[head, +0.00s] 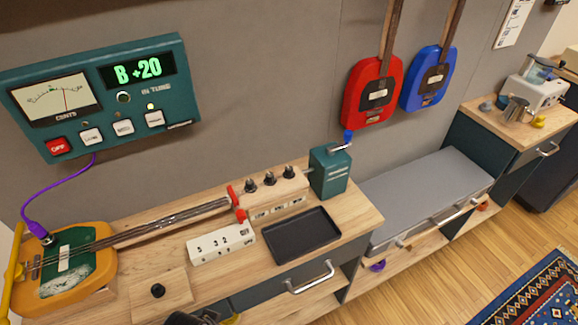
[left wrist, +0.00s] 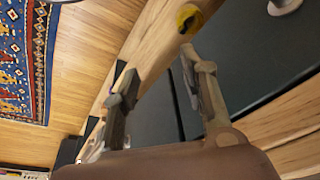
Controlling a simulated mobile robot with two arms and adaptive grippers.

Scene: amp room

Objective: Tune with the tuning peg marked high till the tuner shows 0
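The teal tuner (head: 100,95) on the wall shows "B +20" in green. Its needle stands right of the dial's middle, and a small yellow light is lit above its rightmost button. An orange guitar (head: 90,262) lies on the bench, its neck running right to a wooden headstock (head: 272,192). Three dark tuning pegs (head: 269,179) stand on the headstock; the small labels below them are too small to read surely. In the left wrist view my left gripper (left wrist: 160,62) is open and empty, in front of dark cabinet fronts, away from the pegs.
A teal box with a blue-knobbed crank (head: 330,170) stands right of the headstock. A black tray (head: 301,236) and a white numbered block (head: 221,244) lie in front. Red and blue guitars (head: 428,78) hang on the wall. A grey-topped bench (head: 425,195) stands right.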

